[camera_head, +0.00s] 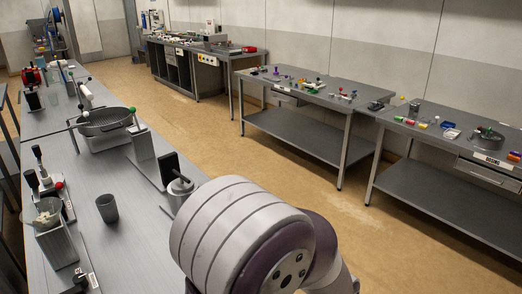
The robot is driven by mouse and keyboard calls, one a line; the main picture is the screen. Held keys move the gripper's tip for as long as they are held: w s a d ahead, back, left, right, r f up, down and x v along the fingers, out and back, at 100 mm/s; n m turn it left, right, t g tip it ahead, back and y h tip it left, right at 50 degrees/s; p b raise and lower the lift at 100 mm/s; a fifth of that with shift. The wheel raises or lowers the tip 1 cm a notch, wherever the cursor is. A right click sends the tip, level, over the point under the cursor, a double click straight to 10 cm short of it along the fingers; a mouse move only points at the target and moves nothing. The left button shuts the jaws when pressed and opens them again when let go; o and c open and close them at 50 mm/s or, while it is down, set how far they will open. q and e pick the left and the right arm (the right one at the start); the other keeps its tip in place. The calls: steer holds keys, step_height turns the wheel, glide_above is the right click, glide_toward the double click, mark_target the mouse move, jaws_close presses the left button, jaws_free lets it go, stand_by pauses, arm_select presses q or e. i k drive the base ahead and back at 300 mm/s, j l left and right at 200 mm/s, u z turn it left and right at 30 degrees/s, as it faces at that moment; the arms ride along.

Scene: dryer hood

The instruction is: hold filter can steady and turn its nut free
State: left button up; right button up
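A short grey metal can (180,187) with a small knob-like piece on top stands at the right edge of the long left bench. It may be the filter can. I cannot tell whether the piece on top is the nut. A thin rod sticks out at its lower left. A large white and purple link of my own arm fills the lower middle and hides the bench just in front of the can. Neither of my grippers shows.
The long grey bench (112,258) carries a dark cup (107,207), a wide pan (104,122), an upright plate (144,145) and a lever device (47,180). Two worktables (318,92) with small parts stand along the right wall. Open floor (290,165) lies between.

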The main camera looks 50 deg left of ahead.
mark_target(183, 184)
steer(key=i+u, duration=0.15)
steer(key=i, duration=0.3)
steer(key=i+u, duration=0.15)
steer(key=i, duration=0.35)
steer(key=i+l+u, duration=0.15)
steer(key=i, duration=0.3)
steer(key=i+l+u, duration=0.15)
steer(key=i, duration=0.35)
steer(key=i+l+u, duration=0.15)
steer(key=i, duration=0.3)
steer(key=i+j+u, duration=0.1)
steer(key=i+u, duration=0.15)
steer(key=u, duration=0.2)
steer(key=i+u, duration=0.3)
steer(key=u, duration=0.2)
steer(key=i+u, duration=0.25)
steer(key=u, duration=0.2)
steer(key=i+l+u, duration=0.2)
steer(key=u, duration=0.25)
steer(key=i+l+u, duration=0.3)
steer(key=u, duration=0.2)
